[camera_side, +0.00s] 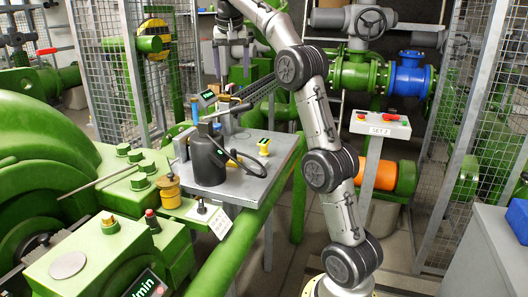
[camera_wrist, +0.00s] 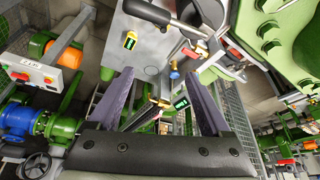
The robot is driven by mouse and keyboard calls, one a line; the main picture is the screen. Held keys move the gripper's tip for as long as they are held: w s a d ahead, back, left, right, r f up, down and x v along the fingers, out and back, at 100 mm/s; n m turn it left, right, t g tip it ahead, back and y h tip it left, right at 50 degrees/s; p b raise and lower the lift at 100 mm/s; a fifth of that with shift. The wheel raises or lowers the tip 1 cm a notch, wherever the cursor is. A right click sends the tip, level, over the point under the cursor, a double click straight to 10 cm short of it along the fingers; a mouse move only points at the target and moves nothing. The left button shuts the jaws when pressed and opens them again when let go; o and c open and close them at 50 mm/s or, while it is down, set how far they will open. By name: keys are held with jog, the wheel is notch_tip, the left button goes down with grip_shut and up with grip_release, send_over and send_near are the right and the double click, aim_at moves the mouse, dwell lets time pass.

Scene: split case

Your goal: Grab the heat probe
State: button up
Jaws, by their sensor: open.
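I cannot tell for certain which item is the heat probe. A small dark handheld device with a green display (camera_side: 208,97) is near the far edge of the grey table in the side view. In the wrist view a device with a green display (camera_wrist: 180,103) appears between the fingers, closer to the right one. A yellow item (camera_side: 263,146) stands on the grey table; it also shows in the wrist view (camera_wrist: 130,40). My gripper (camera_side: 231,74) is open above and beyond the table, apart from these items. Its two fingers (camera_wrist: 158,78) show nothing held.
A dark ridged bar (camera_side: 256,91) rises beyond the table below my arm. Green machinery (camera_side: 50,150) fills the left. A control box (camera_side: 380,124) and mesh fences (camera_side: 475,120) stand on the right.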

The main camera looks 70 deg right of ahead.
jog(key=d+f+m+g, duration=0.1)
jog(key=d+f+m, duration=0.25)
jog(key=d, duration=0.55)
jog(key=m+g, duration=0.1)
jog(key=m, duration=0.1)
send_over(264, 141)
jog(key=a, duration=0.5)
notch_tip(264, 141, down, 15)
jog(key=x, duration=1.4)
jog(key=shift+r, duration=0.15)
grip_shut()
